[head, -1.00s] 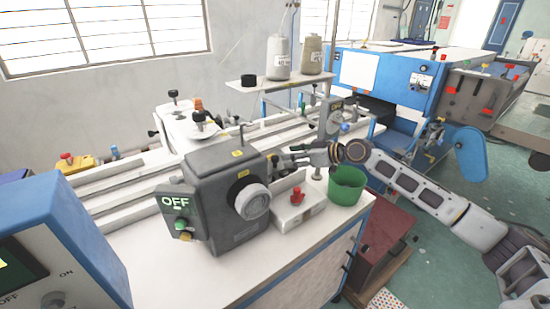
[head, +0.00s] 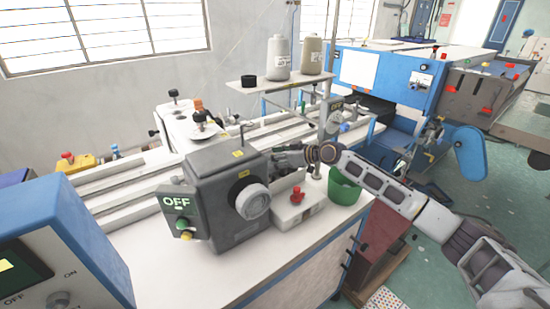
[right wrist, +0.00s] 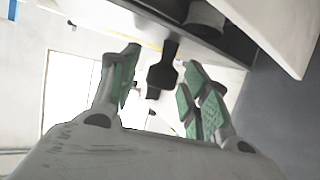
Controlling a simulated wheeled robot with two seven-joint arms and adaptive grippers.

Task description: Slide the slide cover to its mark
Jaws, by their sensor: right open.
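My right gripper (head: 285,158) reaches in from the right over the white bench, partly hidden behind the grey machine head (head: 225,190). In the right wrist view its green-padded fingers (right wrist: 160,78) are open and apart. A dark knob-like part (right wrist: 162,70) shows in the gap between the fingers; I cannot tell whether they touch it. I cannot tell for certain which part is the slide cover, and I see no clear mark. Long pale rails (head: 115,185) run along the bench behind the machine head. My left gripper is not in view.
A green cup (head: 344,188) stands below my right wrist, close to it. A white block with a red knob (head: 297,196) sits beside the machine head. A shelf with two thread cones (head: 279,58) rises behind. The bench front (head: 190,265) is clear.

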